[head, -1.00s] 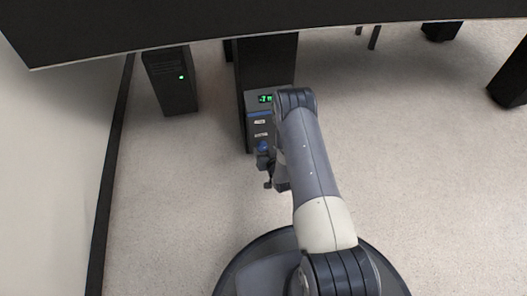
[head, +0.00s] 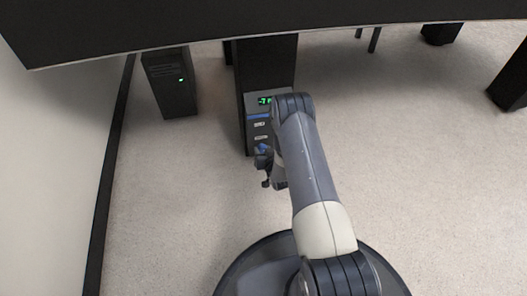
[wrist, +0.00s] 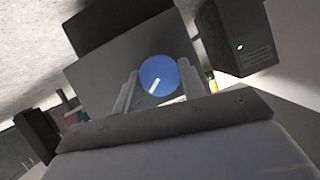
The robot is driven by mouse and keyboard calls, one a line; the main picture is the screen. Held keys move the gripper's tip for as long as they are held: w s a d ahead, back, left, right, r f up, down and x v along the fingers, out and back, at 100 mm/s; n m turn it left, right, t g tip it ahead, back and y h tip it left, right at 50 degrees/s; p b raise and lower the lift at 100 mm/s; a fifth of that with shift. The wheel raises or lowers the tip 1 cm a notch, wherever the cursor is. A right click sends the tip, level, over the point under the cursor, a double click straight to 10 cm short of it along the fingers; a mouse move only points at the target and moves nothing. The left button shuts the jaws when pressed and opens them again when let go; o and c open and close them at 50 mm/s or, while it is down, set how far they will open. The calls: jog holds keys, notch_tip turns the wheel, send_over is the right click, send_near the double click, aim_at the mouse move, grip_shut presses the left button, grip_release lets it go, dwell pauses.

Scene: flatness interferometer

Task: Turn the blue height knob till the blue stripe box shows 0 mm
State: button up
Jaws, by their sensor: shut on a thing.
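The blue height knob (wrist: 159,76) is a round blue disc with a white pointer line running toward its lower left in the wrist view. My gripper (wrist: 160,88) has one finger on each side of it and is shut on it. In the head view the blue knob (head: 262,148) shows just above my gripper (head: 263,170), partly covered by it. The stripe box (head: 250,130) is a grey panel with a blue stripe on the dark column. Its green display (head: 264,100) seems to read -7, with the end hidden behind my arm.
A black computer tower (head: 170,82) with a green light stands on the carpet to the left; it also shows in the wrist view (wrist: 235,40). A large dark slab (head: 250,25) overhangs at the top. The carpet (head: 430,160) to the right is clear.

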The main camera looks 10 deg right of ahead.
jog(key=shift+c, duration=0.6)
jog(key=shift+d+f+m+t+y, duration=0.15)
jog(key=shift+m+t+y, duration=0.65)
jog(key=shift+m, duration=1.3)
jog(key=shift+f+m+t+y, duration=0.1)
jog(key=shift+m+t+y, duration=0.3)
jog(key=shift+m+y, duration=1.25)
jog(key=shift+d+f+m+t+y, duration=0.15)
jog(key=shift+m+t+y, duration=0.4)
jog(key=shift+m, duration=2.3)
jog(key=o, duration=1)
jog(key=shift+c, duration=0.2)
